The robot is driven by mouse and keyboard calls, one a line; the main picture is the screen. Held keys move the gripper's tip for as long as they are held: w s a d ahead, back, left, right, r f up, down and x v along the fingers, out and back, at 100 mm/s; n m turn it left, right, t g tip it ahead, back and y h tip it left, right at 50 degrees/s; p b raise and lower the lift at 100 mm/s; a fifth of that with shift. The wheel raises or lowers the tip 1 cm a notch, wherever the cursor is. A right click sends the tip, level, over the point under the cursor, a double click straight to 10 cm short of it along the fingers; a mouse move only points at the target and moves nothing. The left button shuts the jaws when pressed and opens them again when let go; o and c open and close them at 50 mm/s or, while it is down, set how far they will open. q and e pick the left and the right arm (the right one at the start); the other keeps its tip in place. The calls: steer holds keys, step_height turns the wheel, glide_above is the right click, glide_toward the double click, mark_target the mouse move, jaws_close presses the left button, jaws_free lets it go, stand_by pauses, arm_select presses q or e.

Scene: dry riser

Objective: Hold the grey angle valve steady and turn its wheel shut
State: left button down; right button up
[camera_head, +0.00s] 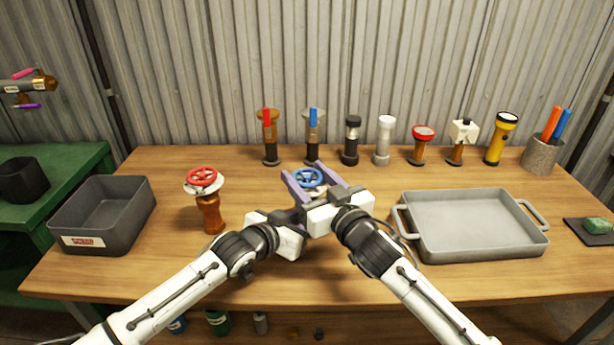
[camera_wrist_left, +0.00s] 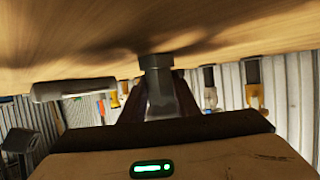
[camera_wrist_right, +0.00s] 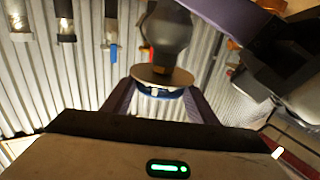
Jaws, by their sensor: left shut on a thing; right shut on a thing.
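The grey angle valve stands on the table in front of me, its blue wheel (camera_head: 309,178) on top. Its body is mostly hidden by my grippers in the head view. My left gripper (camera_wrist_left: 160,95) is shut on the grey valve body (camera_wrist_left: 158,80), low down near the table. My right gripper (camera_wrist_right: 158,95) is shut on the blue wheel, with a purple finger on each side of it. In the right wrist view the wheel's blue edge (camera_wrist_right: 160,92) shows between the fingertips, below a disc and the grey body (camera_wrist_right: 165,35).
A brown valve with a red wheel (camera_head: 203,177) stands to the left. A dark bin (camera_head: 130,225) is at the far left, a grey tray (camera_head: 475,252) at the right. Several torches and valves line the back, with a cup of tools (camera_head: 541,157). The table's front strip is clear.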

steer(key=shift+a+r+m+t+h, duration=0.15)
steer(key=shift+m+t+h, duration=0.2)
steer(key=shift+m+h, duration=0.25)
steer(key=shift+r+m+t+h, duration=0.15)
steer(key=shift+m+t+h, duration=0.25)
steer(key=shift+h, duration=0.4)
steer(key=shift+f+m+h, duration=0.1)
steer(key=shift+m+h, duration=0.2)
steer(key=shift+h, duration=0.2)
steer(key=o, duration=1)
steer(key=shift+o, duration=0.4)
steer(key=shift+d+f, duration=0.1)
steer(key=shift+d, duration=0.1)
steer(key=shift+s, duration=0.1)
